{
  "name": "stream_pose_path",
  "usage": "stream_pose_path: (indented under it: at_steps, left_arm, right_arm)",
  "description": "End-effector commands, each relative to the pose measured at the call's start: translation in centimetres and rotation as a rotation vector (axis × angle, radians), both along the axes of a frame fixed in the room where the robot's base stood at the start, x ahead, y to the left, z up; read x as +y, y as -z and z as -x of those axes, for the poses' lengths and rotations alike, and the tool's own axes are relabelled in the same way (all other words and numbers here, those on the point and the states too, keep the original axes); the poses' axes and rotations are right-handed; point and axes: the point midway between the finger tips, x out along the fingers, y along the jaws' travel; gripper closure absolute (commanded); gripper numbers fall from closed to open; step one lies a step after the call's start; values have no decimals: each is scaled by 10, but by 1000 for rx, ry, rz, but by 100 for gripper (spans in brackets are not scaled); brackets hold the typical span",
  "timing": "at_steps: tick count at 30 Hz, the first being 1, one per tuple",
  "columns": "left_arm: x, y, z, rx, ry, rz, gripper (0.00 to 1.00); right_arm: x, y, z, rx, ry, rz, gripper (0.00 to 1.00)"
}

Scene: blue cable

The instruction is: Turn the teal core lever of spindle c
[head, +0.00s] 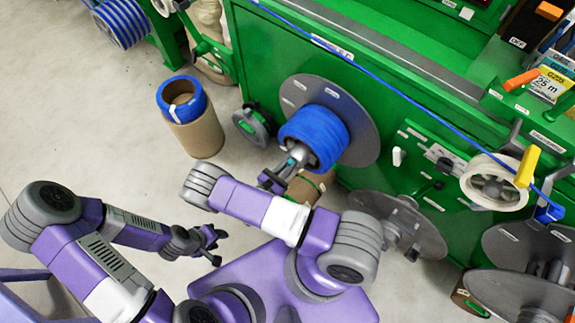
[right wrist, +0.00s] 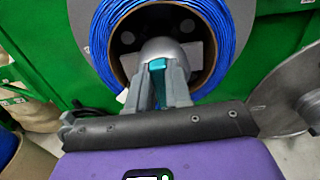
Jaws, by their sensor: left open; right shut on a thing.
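A spindle carries a blue cable coil (head: 318,135) in front of a round grey disc (head: 362,130). The coil fills the upper right wrist view (right wrist: 103,40), wound on a brown tube around a rounded silver core. The small teal lever (right wrist: 157,65) sits at the front of that core. My right gripper (head: 290,163) reaches the core from below left; in the right wrist view its grey fingers (right wrist: 163,88) are shut on the teal lever. I cannot read which letter marks this spindle. My left gripper (head: 216,245) is open and empty, low above the floor.
The green machine (head: 390,95) stands behind the spindle, with a blue cable (head: 420,91) running across its top. Grey discs (head: 425,228) and a white reel (head: 492,185) are at right.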

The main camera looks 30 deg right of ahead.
Motion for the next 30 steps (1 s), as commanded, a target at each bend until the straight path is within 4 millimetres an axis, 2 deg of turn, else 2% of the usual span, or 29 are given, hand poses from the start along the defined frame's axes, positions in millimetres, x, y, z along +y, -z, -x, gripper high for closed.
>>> stream_pose_path:
  at_steps: [14,30]
  left_arm:
    - [0,0,0,0,0,0,57]
    - [0,0,0,0,0,0,57]
  right_arm:
    - [0,0,1,-77,-1,-30,100]
    - [-3,2,9,-504,-3,-207,100]
